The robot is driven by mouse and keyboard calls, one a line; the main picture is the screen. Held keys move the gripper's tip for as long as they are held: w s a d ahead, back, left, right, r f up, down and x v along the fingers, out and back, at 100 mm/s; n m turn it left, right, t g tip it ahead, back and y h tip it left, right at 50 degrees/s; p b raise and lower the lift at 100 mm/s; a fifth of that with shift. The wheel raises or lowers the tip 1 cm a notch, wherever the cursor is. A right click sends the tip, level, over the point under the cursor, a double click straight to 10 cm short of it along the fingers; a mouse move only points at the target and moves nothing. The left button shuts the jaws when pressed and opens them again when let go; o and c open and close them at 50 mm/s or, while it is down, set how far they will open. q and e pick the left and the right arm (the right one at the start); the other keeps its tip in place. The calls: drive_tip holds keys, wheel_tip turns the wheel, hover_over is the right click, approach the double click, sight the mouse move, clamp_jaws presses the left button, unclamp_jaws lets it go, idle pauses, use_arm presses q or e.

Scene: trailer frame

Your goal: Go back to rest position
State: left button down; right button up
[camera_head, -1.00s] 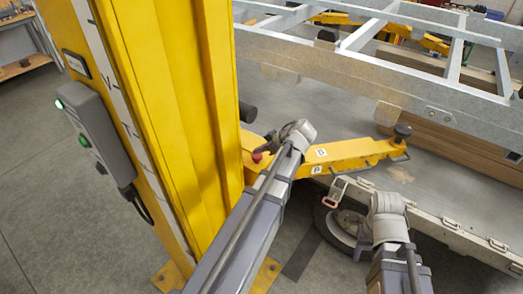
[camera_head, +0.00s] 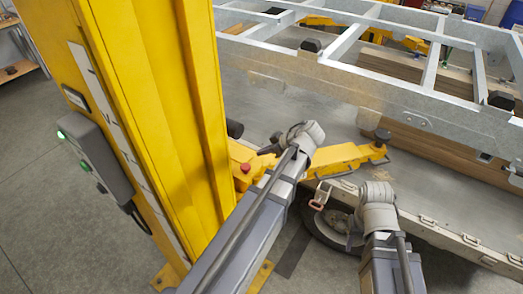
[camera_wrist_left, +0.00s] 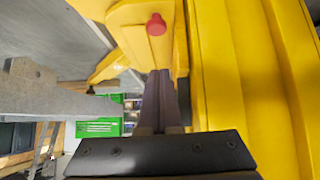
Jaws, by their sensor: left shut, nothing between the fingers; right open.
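My left gripper (camera_wrist_left: 160,76) shows in the left wrist view, where its two dark fingers are shut with nothing between them. It points along the yellow lift column (camera_wrist_left: 240,80), with a yellow lift arm and its red knob (camera_wrist_left: 156,24) beyond the fingertips. A gap to them cannot be judged.
A galvanised trailer frame (camera_head: 350,85) spans the upper right. The yellow lift arm (camera_head: 345,157) with a black pad reaches under it. A wheel (camera_head: 325,232) lies below the side rail (camera_head: 440,232). A grey control box (camera_head: 95,150) is on the column. Floor at left is clear.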

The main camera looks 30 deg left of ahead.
idle(0.3)
use_arm(q)
drive_tip(key=s+d+f+m+h+b, duration=0.2)
drive_tip(key=s+d+f+m, duration=0.2)
drive_tip(key=d+m, duration=0.3)
drive_tip(key=s+d+f+m+h+b, duration=0.1)
drive_tip(key=s+d+f+m+h, duration=0.2)
drive_tip(key=s+d+m, duration=0.3)
drive_tip(key=s+d+f+m+g+h+b, duration=0.1)
drive_tip(key=s+d+f+m+h+b, duration=0.1)
drive_tip(key=s+d+f+m, duration=0.3)
drive_tip(key=d+m, duration=0.3)
drive_tip(key=d, duration=0.4)
drive_tip(key=shift+d+h+b, duration=0.35)
drive_tip(key=shift+d+h, duration=0.05)
